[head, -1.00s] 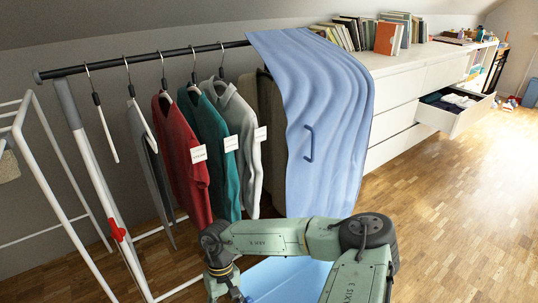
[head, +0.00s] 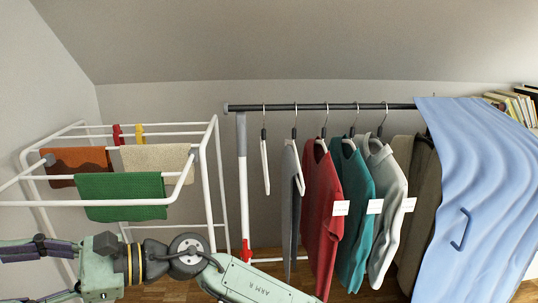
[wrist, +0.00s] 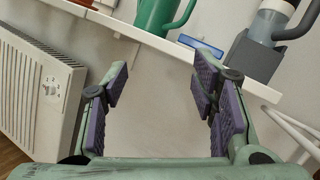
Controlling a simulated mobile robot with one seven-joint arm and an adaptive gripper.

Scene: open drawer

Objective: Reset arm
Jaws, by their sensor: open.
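My gripper (wrist: 162,85) is open in the wrist view, with its purple-padded fingers apart and nothing between them. It points toward a white wall below a white shelf (wrist: 150,37). In the head view my gripper (head: 25,272) is at the lower left, in front of the white drying rack, and is partly cut off by the picture edge. My green arm reaches to it from the bottom middle. The open drawer is out of view now.
A white radiator (wrist: 40,98) is at the left in the wrist view. A green watering can (wrist: 158,14) stands on the shelf. The drying rack (head: 212,170) holds cloths, including a green towel (head: 122,190). A clothes rail (head: 300,106) with garments and a blue sheet (head: 485,200) stand to the right.

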